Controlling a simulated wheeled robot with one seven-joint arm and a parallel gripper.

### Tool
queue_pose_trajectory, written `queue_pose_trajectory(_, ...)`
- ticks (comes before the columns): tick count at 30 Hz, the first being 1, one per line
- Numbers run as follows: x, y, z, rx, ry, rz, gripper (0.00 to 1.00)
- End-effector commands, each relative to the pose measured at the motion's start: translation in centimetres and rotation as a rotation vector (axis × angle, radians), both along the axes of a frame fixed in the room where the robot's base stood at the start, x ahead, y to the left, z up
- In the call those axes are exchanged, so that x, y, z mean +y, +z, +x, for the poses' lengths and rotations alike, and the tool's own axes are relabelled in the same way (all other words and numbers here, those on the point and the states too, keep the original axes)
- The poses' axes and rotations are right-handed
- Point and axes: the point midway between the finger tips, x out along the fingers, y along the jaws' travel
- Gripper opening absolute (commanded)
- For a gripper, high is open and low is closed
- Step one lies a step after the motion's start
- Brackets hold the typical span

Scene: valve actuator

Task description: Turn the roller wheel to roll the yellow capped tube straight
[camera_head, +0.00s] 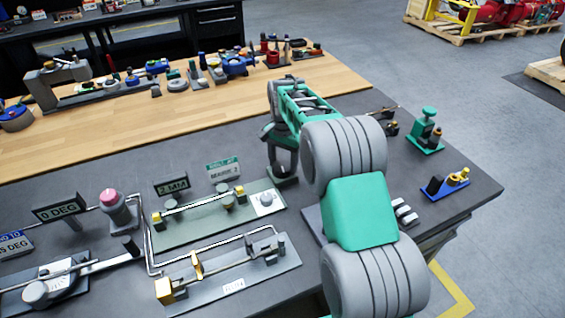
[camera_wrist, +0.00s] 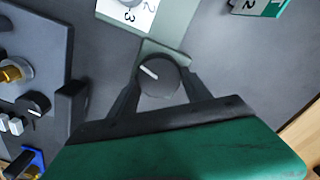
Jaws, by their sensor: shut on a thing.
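The tube (camera_head: 198,204) with yellow ends lies across the light green plate (camera_head: 180,236) in the head view, with small grey rollers (camera_head: 227,202) near its right part. A sign reading 2.1 MM (camera_head: 171,186) stands behind it. In the wrist view my gripper (camera_wrist: 160,88) is shut on a dark round wheel (camera_wrist: 158,74) with a white pointer line, one finger on each side. A white numbered dial (camera_wrist: 128,10) is beside it.
Another fixture (camera_head: 235,284) with a yellow block stands in front, and a 0 DEG display (camera_head: 60,208) is at left. A pink-topped button (camera_head: 110,200) stands between. A green stand (camera_head: 427,130) and a blue-yellow fixture (camera_head: 446,184) are at right.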

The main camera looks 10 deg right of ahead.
Motion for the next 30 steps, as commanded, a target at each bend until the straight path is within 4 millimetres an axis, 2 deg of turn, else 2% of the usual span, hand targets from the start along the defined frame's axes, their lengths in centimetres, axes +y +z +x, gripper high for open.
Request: queue_pose_trajectory(30,-0.31,0.16,-0.48,-0.004,-0.967,0.001,0.16)
